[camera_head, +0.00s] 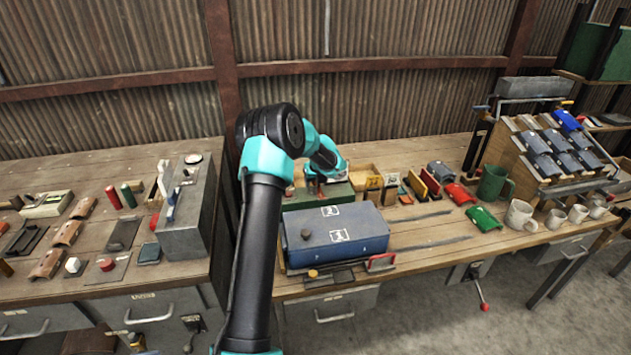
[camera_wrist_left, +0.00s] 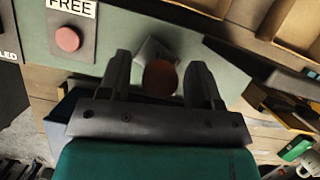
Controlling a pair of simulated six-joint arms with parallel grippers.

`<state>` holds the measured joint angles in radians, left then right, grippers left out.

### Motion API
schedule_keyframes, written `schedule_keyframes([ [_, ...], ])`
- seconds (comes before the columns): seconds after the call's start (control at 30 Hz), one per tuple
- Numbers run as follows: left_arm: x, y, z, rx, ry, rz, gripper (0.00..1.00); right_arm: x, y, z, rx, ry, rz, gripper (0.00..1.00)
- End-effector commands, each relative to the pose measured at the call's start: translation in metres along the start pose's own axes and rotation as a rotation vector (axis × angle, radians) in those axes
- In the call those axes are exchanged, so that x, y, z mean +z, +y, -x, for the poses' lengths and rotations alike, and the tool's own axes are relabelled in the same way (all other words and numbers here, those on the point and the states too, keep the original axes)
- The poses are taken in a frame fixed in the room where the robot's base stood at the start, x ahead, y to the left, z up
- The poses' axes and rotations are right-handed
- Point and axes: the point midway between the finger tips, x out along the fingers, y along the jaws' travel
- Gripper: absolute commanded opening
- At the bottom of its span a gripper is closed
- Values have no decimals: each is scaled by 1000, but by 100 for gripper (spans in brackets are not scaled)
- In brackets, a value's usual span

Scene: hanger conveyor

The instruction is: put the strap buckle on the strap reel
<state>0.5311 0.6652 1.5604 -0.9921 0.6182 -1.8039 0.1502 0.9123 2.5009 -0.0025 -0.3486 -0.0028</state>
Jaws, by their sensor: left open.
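My left gripper (camera_head: 318,187) reaches over the back of the right bench, above a green box (camera_head: 338,195). In the left wrist view the left gripper (camera_wrist_left: 160,72) is open, its two dark fingers apart. A brown-red round piece (camera_wrist_left: 160,77) shows between the fingers, with a small grey piece (camera_wrist_left: 153,50) just behind it. I cannot tell whether the fingers touch either one. I cannot make out for sure which things are the strap buckle and the strap reel. My right gripper is not in view.
A red button (camera_wrist_left: 67,39) under a "FREE" label sits beside the left finger. A blue box (camera_head: 335,240) stands in front of the green box. Mugs (camera_head: 520,214) and a sloped rack (camera_head: 550,150) stand to the right. A grey metal block (camera_head: 187,215) stands on the left bench.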

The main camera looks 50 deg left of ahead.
Motion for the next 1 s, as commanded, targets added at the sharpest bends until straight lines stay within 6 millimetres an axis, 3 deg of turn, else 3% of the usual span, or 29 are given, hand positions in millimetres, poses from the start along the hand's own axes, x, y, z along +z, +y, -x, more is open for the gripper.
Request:
schedule_keyframes([
  [0.2,1,0,3,-1,-1,1,58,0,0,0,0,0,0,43],
  [0.37,2,0,17,-2,-2,1,58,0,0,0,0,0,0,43],
  [0.8,2,0,96,-3,-3,0,58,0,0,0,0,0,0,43],
  [1.0,1,0,118,-2,-1,0,58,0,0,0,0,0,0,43],
])
